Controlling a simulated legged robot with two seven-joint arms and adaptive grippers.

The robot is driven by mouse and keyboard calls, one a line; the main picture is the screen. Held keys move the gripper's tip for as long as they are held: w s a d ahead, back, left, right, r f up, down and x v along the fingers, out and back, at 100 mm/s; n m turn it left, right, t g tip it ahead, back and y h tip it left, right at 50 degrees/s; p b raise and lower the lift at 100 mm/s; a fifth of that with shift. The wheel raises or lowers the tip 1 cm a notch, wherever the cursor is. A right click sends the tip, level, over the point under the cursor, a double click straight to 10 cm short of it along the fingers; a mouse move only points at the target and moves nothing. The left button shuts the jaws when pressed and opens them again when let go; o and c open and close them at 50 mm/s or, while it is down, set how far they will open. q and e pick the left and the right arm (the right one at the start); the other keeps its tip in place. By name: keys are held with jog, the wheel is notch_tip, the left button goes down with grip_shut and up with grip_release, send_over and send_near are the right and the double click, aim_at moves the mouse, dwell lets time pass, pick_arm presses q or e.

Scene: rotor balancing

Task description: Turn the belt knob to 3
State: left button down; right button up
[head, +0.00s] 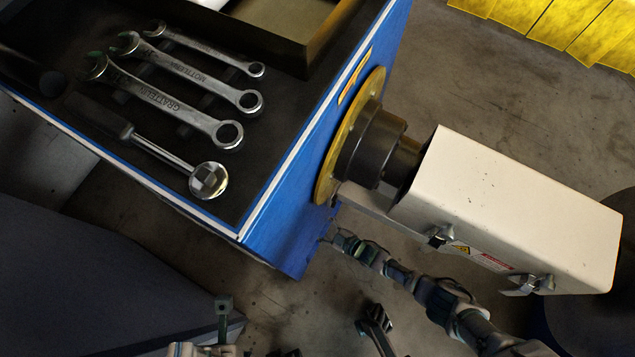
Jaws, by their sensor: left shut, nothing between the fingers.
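My left gripper (222,304) shows small at the bottom edge, left of centre. It is shut and empty, with its base partly cut off by the frame. It is apart from the blue cabinet (290,235). The cabinet's side carries a yellow disc (325,180) with a dark round hub (372,148). A white box housing (510,205) with latches and a warning label adjoins the hub. I cannot make out a belt knob or its numbers.
Several wrenches (185,95) and a ratchet (208,180) lie on the cabinet's dark top beside a tray (305,48). A segmented grey-green part (400,275) runs below the housing. A dark forked part (374,318) shows at the bottom. Yellow panels (575,30) stand at top right.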

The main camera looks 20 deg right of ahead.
jog(key=shift+w+a, duration=0.3)
jog(key=shift+a, duration=0.05)
jog(key=shift+d, duration=0.15)
jog(key=c, duration=1.1)
jog(key=shift+c, duration=0.2)
jog(key=shift+w+d+m+g+y, duration=0.15)
jog(key=shift+m+g+y, duration=0.45)
jog(key=shift+m, duration=0.55)
jog(key=shift+s+d+m+g+y, duration=0.1)
jog(key=shift+m+g+y, duration=0.5)
jog(key=shift+m, duration=0.55)
jog(key=shift+w, duration=0.1)
